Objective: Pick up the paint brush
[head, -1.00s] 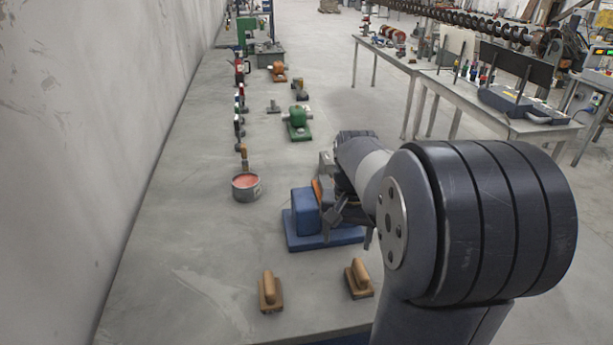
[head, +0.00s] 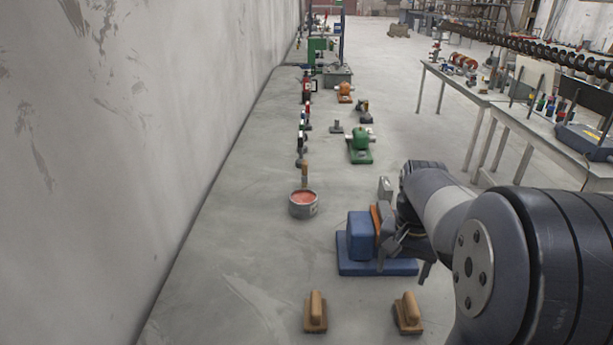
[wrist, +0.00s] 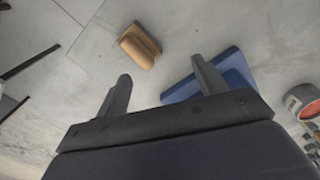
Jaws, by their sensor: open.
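The paint brush (head: 304,172) shows as a brown handle standing upright at the back of a grey paint can (head: 303,208) with red paint. I cannot tell whether its lower end is inside the can. My gripper (head: 408,252) is to the right of and nearer than the can, beside the blue block, and partly hidden by my arm. In the wrist view its two fingers (wrist: 161,85) are apart with nothing between them. The paint can (wrist: 303,102) is cut off at the right edge there, and I cannot make out the brush.
A blue block on a blue base (head: 362,232) stands close to my gripper. A green machine (head: 360,146) stands farther back.

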